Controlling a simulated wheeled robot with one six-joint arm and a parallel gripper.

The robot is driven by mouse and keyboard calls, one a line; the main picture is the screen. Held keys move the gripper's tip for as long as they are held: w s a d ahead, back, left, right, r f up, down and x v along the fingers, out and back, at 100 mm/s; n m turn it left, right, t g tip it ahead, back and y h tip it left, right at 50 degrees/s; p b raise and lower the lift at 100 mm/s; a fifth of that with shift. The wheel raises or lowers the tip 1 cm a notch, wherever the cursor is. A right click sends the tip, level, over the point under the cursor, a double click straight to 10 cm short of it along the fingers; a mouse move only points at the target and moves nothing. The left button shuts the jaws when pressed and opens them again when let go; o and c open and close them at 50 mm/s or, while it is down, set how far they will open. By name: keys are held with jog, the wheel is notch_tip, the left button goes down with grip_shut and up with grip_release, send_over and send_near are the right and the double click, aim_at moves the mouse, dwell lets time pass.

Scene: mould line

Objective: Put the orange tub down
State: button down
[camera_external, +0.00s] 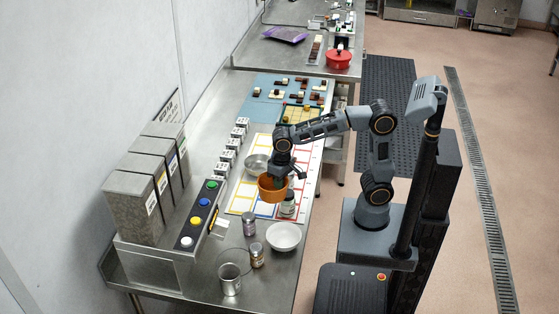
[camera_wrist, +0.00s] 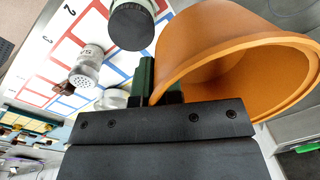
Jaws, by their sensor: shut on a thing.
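The orange tub (camera_external: 272,190) hangs from my gripper (camera_external: 280,177) above the mat (camera_external: 239,206) with coloured outlined squares. In the wrist view the tub (camera_wrist: 215,45) is tilted, its open mouth facing lower right. My gripper (camera_wrist: 155,92) is shut on the tub's wall near the rim; one dark green finger shows and the other is mostly hidden by the tub. I cannot tell the exact gap between the tub and the mat. The tub hides part of the mat in the external view.
A dark-lidded jar (camera_external: 288,204) stands close to the tub's right. A metal bowl (camera_external: 256,164) is behind it. A white bowl (camera_external: 284,237), two jars (camera_external: 249,224) (camera_external: 257,256) and a metal cup (camera_external: 230,281) stand in front. A button panel (camera_external: 201,213) lies left.

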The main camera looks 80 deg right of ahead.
jog(key=s+d+m, duration=0.2)
jog(key=d, duration=0.8)
jog(key=p, duration=0.2)
send_over(257, 195)
jog(key=s, duration=0.1)
jog(key=f, duration=0.9)
jog(key=shift+s+d+f, duration=0.1)
jog(key=shift+d, duration=0.1)
jog(key=shift+w+f, duration=0.55)
jog(key=shift+f, duration=0.1)
jog(key=shift+w+f, duration=0.1)
jog(key=shift+f, duration=1.5)
jog(key=shift+f, duration=0.2)
jog(key=c, duration=1.3)
grip_release()
jog(key=shift+o, duration=0.2)
